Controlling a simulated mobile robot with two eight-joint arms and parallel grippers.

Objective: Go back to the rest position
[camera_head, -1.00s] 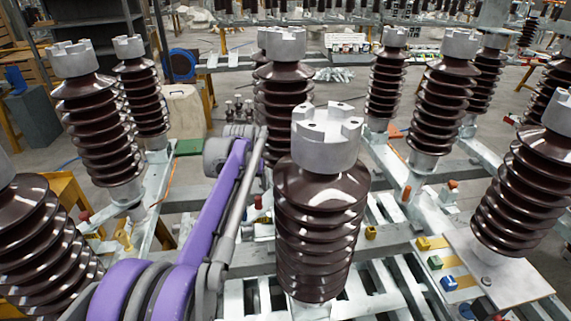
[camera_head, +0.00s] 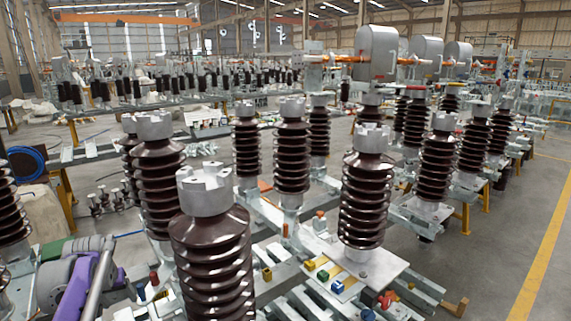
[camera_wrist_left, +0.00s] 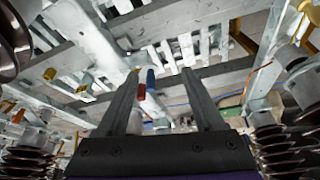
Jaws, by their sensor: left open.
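My left arm, purple and grey, shows at the lower left of the head view (camera_head: 85,280), beside the nearest brown insulator (camera_head: 212,255). Its fingertips cannot be made out there. In the left wrist view my left gripper (camera_wrist_left: 158,76) has its two dark fingers spread apart, with nothing held between them. A red piece (camera_wrist_left: 141,91) and a blue piece (camera_wrist_left: 151,80) show in the gap, on the frame beyond the fingers. My right gripper is in neither view.
Ribbed insulators with grey caps stand close around, one at the centre right (camera_head: 364,205). A plate (camera_head: 375,268) carries yellow, green and blue blocks. A blue reel (camera_head: 27,160) is at the far left. Open floor with a yellow line (camera_head: 545,245) lies at the right.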

